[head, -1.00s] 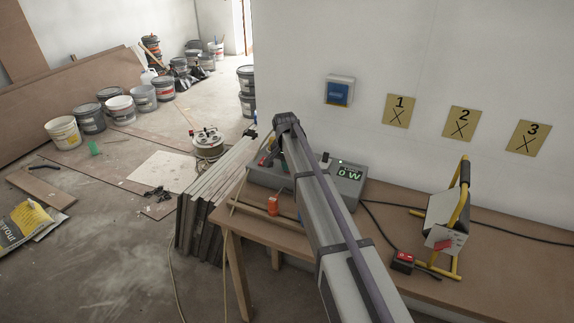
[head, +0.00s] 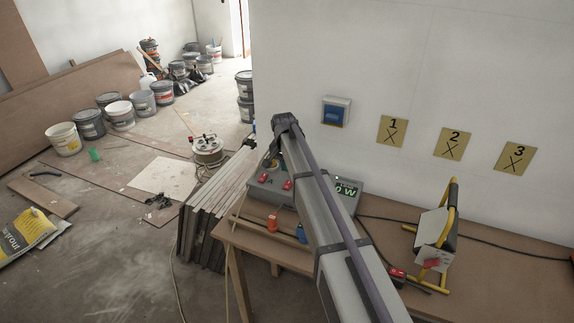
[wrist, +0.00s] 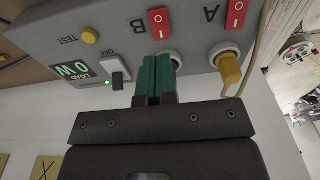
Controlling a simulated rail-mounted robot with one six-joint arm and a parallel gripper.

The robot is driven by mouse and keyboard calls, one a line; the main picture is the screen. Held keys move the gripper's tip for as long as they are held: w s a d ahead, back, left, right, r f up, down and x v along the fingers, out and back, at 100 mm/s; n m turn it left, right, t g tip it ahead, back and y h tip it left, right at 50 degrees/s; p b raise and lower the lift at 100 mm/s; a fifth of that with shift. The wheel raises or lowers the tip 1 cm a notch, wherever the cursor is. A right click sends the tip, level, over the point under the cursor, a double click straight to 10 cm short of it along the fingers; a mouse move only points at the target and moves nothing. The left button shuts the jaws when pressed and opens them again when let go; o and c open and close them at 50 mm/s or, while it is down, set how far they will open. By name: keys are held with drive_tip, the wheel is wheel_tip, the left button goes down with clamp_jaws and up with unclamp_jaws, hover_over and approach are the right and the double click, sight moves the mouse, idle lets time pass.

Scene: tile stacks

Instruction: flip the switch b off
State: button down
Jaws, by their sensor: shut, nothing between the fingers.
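The grey panel box (head: 256,192) stands on the bench against the wall, with two red rocker switches. It fills the top of the wrist view, upside down. Switch B (wrist: 160,22) is the red rocker beside the letter B; switch A (wrist: 237,14) is to its right. My gripper (wrist: 155,60) has its green fingers shut and empty. In the wrist view, its tips lie just below switch B, over the edge of a round socket (wrist: 176,59). I cannot tell whether they touch the panel. My arm hides the gripper in the head view.
A yellow plug (wrist: 230,72) sticks out below switch A, close to my fingers. A black toggle (wrist: 117,73) marked OFF and a 0 W display (wrist: 70,71) are to the left. A yellow-framed lamp (head: 437,240) stands on the bench (head: 490,275).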

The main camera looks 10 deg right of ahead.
wheel_tip(320, 180, up, 6)
drive_tip(key=p, duration=0.4)
drive_tip(key=shift+s+a, duration=0.2)
drive_tip(key=shift+s, duration=0.05)
drive_tip(key=s+n+g, duration=0.1)
drive_tip(key=s+n, duration=0.6)
drive_tip(key=s, duration=2.8)
drive_tip(key=shift+s+d+y, duration=0.25)
drive_tip(key=shift+d+y, duration=0.05)
drive_tip(key=shift+d, duration=0.1)
drive_tip(key=c, duration=1.8)
unclamp_jaws()
